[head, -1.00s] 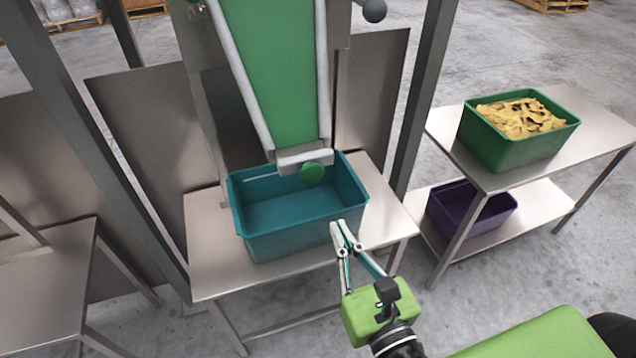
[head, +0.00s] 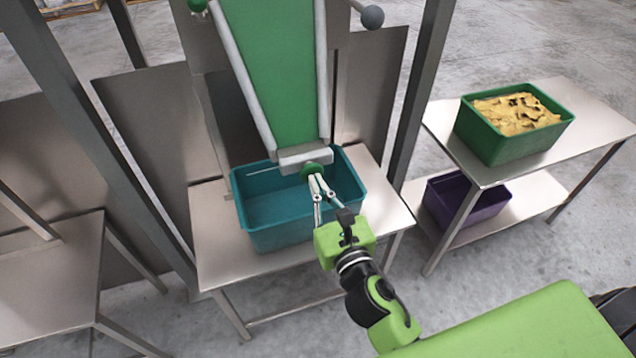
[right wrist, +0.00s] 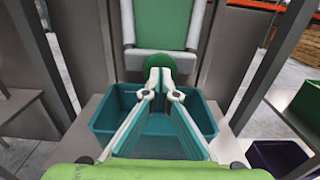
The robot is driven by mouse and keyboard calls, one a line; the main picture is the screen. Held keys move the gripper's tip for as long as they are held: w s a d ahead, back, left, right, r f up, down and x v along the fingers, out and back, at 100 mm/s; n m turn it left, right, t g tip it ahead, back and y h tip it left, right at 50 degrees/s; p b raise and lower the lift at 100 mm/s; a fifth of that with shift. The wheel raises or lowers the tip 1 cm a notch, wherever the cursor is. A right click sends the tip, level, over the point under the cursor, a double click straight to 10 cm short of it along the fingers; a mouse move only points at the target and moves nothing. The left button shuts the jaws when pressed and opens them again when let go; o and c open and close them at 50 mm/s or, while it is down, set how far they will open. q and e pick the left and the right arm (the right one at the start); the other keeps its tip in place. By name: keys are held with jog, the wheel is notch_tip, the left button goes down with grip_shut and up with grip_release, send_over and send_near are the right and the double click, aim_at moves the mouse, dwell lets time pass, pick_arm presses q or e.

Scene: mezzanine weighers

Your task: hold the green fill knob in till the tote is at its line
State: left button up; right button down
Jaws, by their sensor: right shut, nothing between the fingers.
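The green fill knob (head: 311,169) is on the grey block at the lower end of the green chute (head: 270,75). It also shows in the right wrist view (right wrist: 160,61). My left gripper is not in view.
A side table (head: 595,122) at the right holds a green tote (head: 510,143) of yellowish material. A purple tote (head: 490,208) is on its lower shelf. A grey post (head: 418,100) stands between the tables. A grey ball-ended lever (head: 372,16) is beside the chute.

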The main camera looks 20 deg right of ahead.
aim_at(313, 172)
jog(key=shift+w+r+p, duration=0.1)
jog(key=shift+w+p, duration=0.5)
jog(key=shift+w, duration=1.15)
jog(key=shift+r, duration=0.25)
dwell(0.8)
jog(key=shift+f, duration=0.2)
dwell(4.3)
